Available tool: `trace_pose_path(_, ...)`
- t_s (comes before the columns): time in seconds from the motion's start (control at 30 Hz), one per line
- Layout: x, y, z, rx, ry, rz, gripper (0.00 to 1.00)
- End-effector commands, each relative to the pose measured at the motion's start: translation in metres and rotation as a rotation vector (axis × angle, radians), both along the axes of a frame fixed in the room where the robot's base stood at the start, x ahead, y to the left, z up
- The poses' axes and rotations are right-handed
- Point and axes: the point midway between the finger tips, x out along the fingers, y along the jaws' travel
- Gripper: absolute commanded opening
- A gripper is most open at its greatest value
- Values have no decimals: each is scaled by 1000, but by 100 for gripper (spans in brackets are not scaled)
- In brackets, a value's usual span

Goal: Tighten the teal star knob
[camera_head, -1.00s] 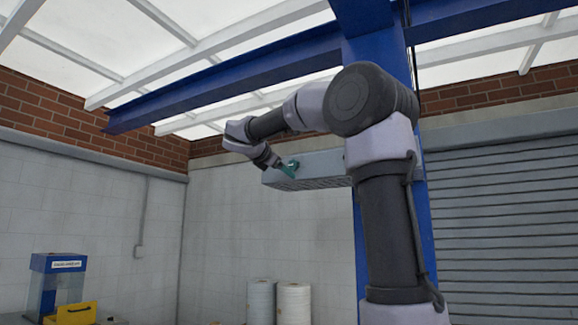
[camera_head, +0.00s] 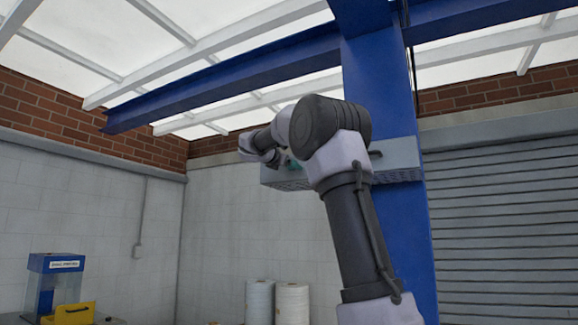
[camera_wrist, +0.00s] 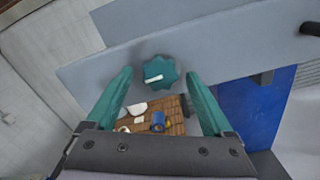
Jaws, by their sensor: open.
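The teal star knob (camera_wrist: 160,72) sits on the face of a grey box in the wrist view, with a short white mark across it. My gripper (camera_wrist: 162,78) has two teal fingers spread apart, one on each side of the knob's outline in that view. Whether the fingers reach the knob's depth I cannot tell. In the head view, my arm covers most of the gripper and the knob, and only a bit of teal shows by the box.
The grey box (camera_head: 398,160) is mounted at the blue column (camera_head: 381,75) and has a dark handle (camera_wrist: 309,29). Below, the wrist view shows a brown slatted surface (camera_wrist: 133,122) with small items. White rolls (camera_head: 292,303) stand on the floor; a roller shutter is at right.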

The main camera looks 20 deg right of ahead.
Motion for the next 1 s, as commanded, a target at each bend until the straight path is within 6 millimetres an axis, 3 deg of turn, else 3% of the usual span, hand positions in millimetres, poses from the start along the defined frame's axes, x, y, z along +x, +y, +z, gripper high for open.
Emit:
trace_pose_path(0.23, 1, -1, 0, 1, 1, 0, 86)
trace_pose_path(0.27, 1, -1, 0, 1, 1, 0, 79)
trace_pose_path(0.47, 1, -1, 0, 1, 1, 0, 2)
trace_pose_path(1.0, 1, -1, 0, 99, -126, -1, 0)
